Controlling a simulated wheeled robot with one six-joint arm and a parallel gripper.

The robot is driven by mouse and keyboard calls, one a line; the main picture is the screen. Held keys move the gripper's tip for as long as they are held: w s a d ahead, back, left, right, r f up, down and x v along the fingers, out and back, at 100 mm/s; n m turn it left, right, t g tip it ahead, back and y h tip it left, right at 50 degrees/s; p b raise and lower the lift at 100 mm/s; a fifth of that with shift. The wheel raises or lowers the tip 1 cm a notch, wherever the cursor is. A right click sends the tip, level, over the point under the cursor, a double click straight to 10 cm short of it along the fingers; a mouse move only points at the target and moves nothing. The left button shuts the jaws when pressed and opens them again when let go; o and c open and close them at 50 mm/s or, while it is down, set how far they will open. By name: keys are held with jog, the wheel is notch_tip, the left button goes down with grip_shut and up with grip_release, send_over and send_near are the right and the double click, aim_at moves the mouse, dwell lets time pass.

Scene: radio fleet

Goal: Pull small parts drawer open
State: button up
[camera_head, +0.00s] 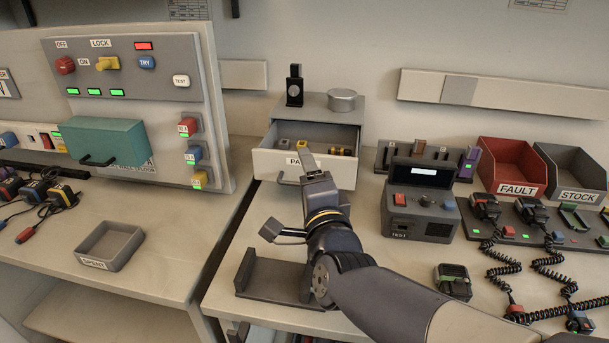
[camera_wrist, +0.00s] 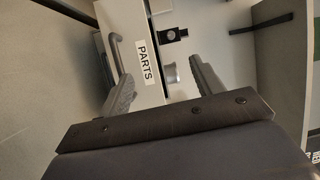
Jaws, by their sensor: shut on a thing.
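The small parts drawer (camera_head: 335,168) juts out open from its grey cabinet. Its white front carries a PARTS label, and small yellow and dark parts show inside. Its dark bar handle (camera_head: 284,180) is partly hidden by my gripper. My gripper (camera_head: 308,160) is at the drawer front, shut on the drawer; the exact contact is hard to see. In the wrist view the handle (camera_wrist: 114,55) lies by the left finger, and the PARTS label (camera_wrist: 147,62) shows between the two fingers.
A black stand (camera_head: 294,86) and a round metal tin (camera_head: 342,100) sit on the cabinet. A grey test box (camera_head: 421,202) stands to the right, and a dark cradle (camera_head: 275,282) lies in front.

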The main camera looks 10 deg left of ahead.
jog(key=shift+s+d+r, duration=0.1)
jog(key=shift+s+d, duration=0.15)
jog(key=shift+s, duration=0.25)
jog(key=c, duration=0.3)
jog(key=shift+f+b+v, duration=0.1)
jog(key=shift+f+v, duration=0.15)
jog(key=shift+v, duration=0.95)
jog(key=shift+f+b+v, duration=0.1)
jog(key=shift+f+v, duration=0.1)
jog(key=shift+v, duration=0.95)
jog(key=shift+f+b+v, duration=0.1)
jog(key=shift+f+v, duration=0.15)
jog(key=shift+v, duration=0.95)
jog(key=shift+c, duration=0.2)
jog(key=shift+a+f+b, duration=0.1)
jog(key=shift+b, duration=0.2)
